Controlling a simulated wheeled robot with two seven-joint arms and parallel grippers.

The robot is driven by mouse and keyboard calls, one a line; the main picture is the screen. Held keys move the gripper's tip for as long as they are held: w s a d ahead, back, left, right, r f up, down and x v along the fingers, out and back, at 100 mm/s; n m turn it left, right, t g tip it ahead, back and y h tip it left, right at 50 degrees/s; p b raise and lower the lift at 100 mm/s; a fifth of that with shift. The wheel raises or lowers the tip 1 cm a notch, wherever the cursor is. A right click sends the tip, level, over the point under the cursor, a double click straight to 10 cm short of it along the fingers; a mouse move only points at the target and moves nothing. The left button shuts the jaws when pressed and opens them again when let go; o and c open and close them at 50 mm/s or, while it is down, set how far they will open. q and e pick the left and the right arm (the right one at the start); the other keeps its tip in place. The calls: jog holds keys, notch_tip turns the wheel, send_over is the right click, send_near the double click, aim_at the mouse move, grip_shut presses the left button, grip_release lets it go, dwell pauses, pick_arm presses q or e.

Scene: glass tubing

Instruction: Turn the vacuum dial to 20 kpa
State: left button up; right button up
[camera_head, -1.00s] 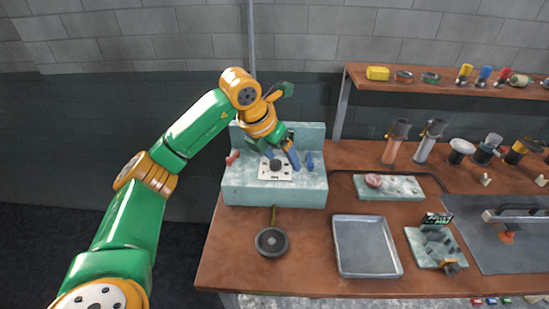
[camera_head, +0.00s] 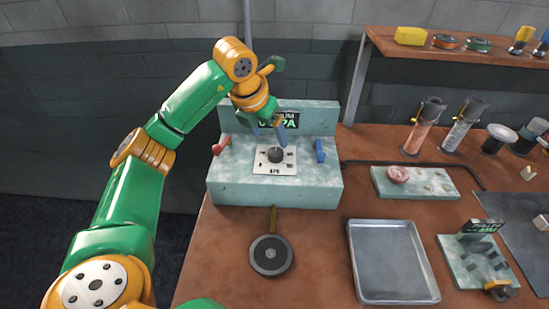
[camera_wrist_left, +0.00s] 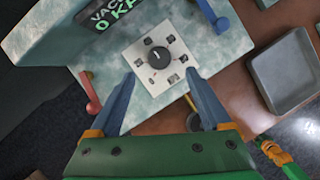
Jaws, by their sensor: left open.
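The vacuum dial (camera_head: 275,155) is a black knob on a white marked plate (camera_head: 262,168), on top of a pale teal stone unit (camera_head: 230,190). It also shows in the left wrist view (camera_wrist_left: 158,55), with a white pointer line and small markings around it. The display behind it (camera_wrist_left: 112,14) reads 0 KPA in the wrist view; my gripper partly covers it in the head view. My left gripper (camera_wrist_left: 159,76) is open and empty. Its blue fingers are spread to either side of the dial in the wrist view, seemingly above it and not touching. My right gripper is not seen.
A red lever (camera_head: 221,146) and a blue lever (camera_head: 320,150) flank the dial plate. A round black disc with a brass handle (camera_head: 271,255) lies in front of the unit. A metal tray (camera_head: 395,260) lies to the right. A shelf (camera_head: 440,52) stands at the back right.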

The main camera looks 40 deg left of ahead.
aim_at(276, 150)
pick_arm(q)
jog(key=p+x, duration=0.2)
jog(key=x, duration=0.5)
jog(key=shift+w+a+f, duration=0.1)
jog(key=shift+w+f, duration=0.05)
jog(key=shift+f, duration=0.2)
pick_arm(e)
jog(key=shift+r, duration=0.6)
pick_arm(q)
grip_shut()
jog(key=n+y, duration=0.1)
jog(key=n, duration=0.2)
jog(key=n+y+b, duration=0.1)
jog(key=n, duration=0.1)
jog(key=shift+w+d+n+g, duration=0.1)
jog(key=shift+d+n+g, duration=0.1)
jog(key=shift+n+g, duration=0.15)
jog(key=n+y, duration=0.1)
jog(key=n, duration=0.1)
jog(key=n+g, duration=0.1)
jog(key=n, duration=0.2)
jog(key=shift+w+r+n+g+y+b, duration=0.1)
jog(key=shift+n+g+y+b, duration=0.15)
jog(key=shift+n+y+b, duration=0.15)
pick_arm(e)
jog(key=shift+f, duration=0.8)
pick_arm(q)
jog(key=shift+n, duration=0.25)
